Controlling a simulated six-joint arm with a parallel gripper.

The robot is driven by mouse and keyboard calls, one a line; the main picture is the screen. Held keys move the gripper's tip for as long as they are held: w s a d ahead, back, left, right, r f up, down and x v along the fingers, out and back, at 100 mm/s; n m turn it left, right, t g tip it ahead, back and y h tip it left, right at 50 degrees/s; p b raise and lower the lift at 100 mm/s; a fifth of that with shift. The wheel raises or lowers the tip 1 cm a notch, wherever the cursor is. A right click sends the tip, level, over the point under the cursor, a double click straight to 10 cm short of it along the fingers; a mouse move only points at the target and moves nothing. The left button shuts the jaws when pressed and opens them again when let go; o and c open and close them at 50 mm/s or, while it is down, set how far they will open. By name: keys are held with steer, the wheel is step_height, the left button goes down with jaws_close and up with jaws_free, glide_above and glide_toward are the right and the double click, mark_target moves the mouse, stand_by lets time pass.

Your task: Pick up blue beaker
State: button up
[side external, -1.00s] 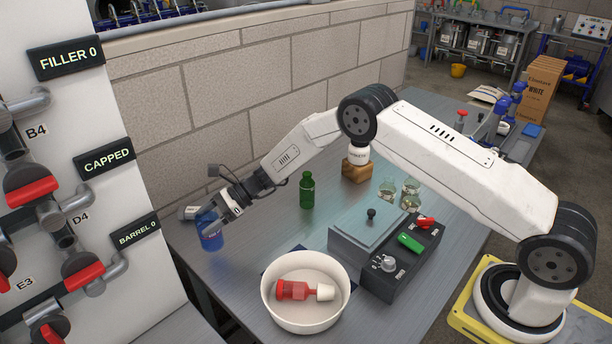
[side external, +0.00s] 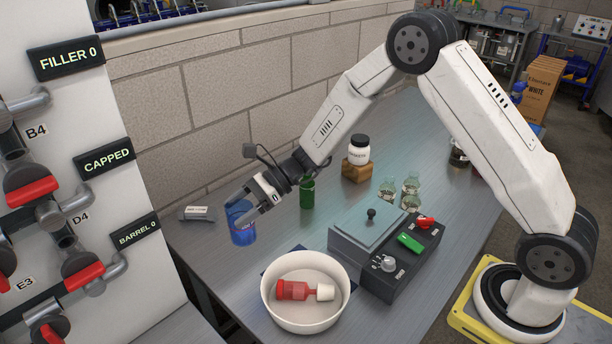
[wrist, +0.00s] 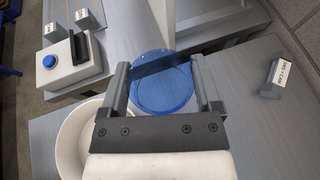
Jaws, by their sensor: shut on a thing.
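The blue beaker (side external: 243,232) is at the left part of the grey table in the side view, with my gripper (side external: 242,207) shut on its upper part. In the wrist view the transparent blue beaker (wrist: 163,88) lies between the two dark fingers of my gripper (wrist: 160,72), its round outline showing past them. The beaker looks roughly upright. Whether its base is clear of the table is hard to tell from these views.
A white bowl (side external: 268,295) holding a red bottle-like object stands in front. A green bottle (side external: 307,194) is just right of my gripper, partly covered. A labelled grey object (side external: 198,213) lies to the left. A control box (side external: 380,285) and several glass flasks (side external: 388,188) stand to the right.

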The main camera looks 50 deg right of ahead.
steer(key=shift+s+d+r, duration=0.2)
steer(key=shift+s+r, duration=0.15)
steer(key=shift+s, duration=0.4)
steer(key=shift+s+d+r, duration=0.15)
steer(key=shift+s+r, duration=0.15)
steer(key=shift+s, duration=0.4)
steer(key=shift+r, duration=0.15)
